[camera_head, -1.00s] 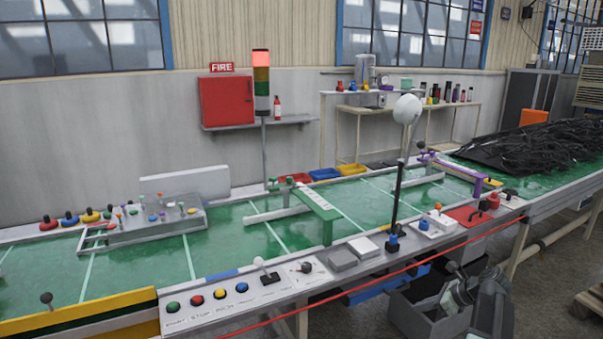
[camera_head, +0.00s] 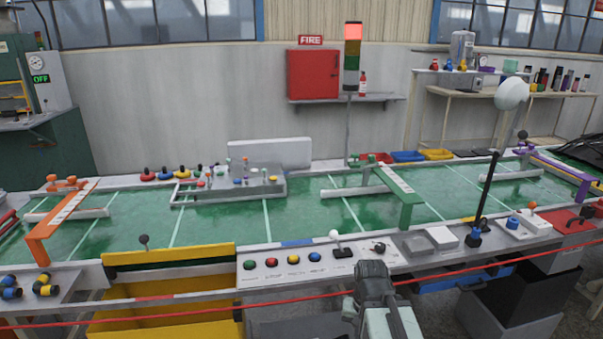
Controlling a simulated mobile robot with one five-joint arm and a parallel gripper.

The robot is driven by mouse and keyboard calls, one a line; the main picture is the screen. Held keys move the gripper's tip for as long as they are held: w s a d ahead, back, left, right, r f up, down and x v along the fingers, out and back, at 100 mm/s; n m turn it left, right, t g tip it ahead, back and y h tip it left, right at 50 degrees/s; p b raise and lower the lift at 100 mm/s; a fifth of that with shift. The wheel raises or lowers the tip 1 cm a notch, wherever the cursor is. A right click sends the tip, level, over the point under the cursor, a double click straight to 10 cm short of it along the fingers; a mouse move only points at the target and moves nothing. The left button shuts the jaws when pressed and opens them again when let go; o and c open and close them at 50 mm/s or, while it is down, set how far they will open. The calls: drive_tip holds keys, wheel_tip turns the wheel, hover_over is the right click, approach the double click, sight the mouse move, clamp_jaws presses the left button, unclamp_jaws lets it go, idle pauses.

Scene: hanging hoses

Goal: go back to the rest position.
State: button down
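My gripper (camera_head: 374,272) shows at the bottom centre of the head view, in front of the near edge of the green conveyor table (camera_head: 240,213). It is seen from behind, and its fingertips are not clear, so I cannot tell whether it is open or shut. No held object shows at it. The control panel with several coloured buttons (camera_head: 293,260) is just behind and to the left of it.
A red rope (camera_head: 180,319) runs along the table's front. A yellow bin (camera_head: 165,313) stands below at left and a dark crate (camera_head: 525,295) at right. An orange arch (camera_head: 60,222) and a green arch (camera_head: 397,192) cross the belt.

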wheel_tip(320, 180, up, 19)
drive_tip(key=n+p, duration=0.2)
drive_tip(key=p, duration=1.7)
drive_tip(key=shift+d, duration=0.3)
